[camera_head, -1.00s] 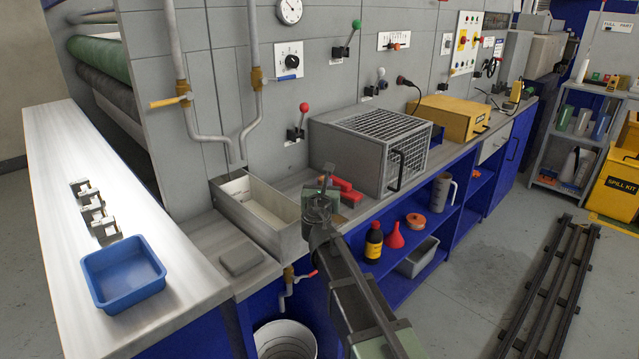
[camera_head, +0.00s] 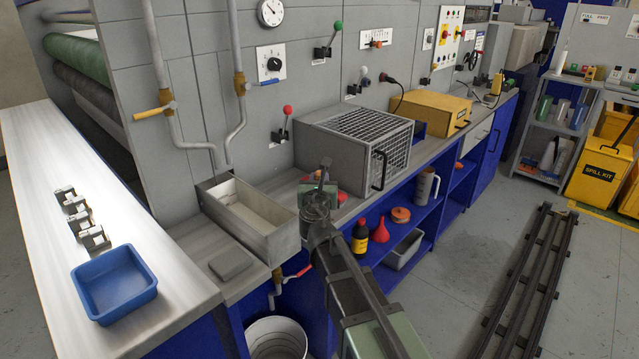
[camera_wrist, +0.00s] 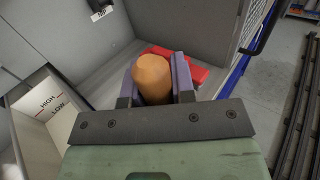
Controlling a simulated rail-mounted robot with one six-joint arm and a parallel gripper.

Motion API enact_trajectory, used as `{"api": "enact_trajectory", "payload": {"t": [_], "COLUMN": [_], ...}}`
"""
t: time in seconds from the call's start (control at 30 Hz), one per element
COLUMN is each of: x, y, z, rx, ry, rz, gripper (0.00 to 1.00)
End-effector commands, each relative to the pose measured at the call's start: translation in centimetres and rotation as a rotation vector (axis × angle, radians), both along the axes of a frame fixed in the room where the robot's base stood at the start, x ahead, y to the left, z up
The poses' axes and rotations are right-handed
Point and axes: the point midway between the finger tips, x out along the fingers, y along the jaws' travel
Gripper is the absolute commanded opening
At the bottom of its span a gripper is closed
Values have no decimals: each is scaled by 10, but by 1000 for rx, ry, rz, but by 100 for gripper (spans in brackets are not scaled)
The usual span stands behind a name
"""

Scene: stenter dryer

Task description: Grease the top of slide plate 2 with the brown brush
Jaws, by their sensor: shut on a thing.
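My gripper (camera_head: 324,172) is above the bench, between the open grey trough and the grey mesh-topped box. In the wrist view its two fingers (camera_wrist: 154,88) are closed on an orange-brown rounded handle (camera_wrist: 152,76), which looks like the brown brush. Its bristles are hidden from view. Several small metal-and-black pieces (camera_head: 78,217) stand in a row on the pale left bench, far left of my gripper. I cannot read any numbers on them or tell which thing is slide plate 2.
The open trough (camera_head: 250,212) has HIGH and LOW marks in the wrist view (camera_wrist: 47,112). A blue tray (camera_head: 113,285) sits on the left bench. The mesh-topped box (camera_head: 345,150) stands right of my gripper. A red object (camera_wrist: 180,65) lies behind the fingers. Floor rails (camera_head: 530,285) lie at right.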

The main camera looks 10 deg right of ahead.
Motion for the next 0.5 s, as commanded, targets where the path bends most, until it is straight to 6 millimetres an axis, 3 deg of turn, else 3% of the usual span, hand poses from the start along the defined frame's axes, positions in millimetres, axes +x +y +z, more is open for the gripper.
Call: {"api": "enact_trajectory", "payload": {"t": [0.03,0.1,0.37,0.5], "x": [0,0,1,1], "y": [0,0,1,1], "z": [14,20,17,26], "rx": [0,1,1,2], "ry": [0,0,0,0], "rz": [0,1,1,1], "gripper": [0,0,0,0]}}
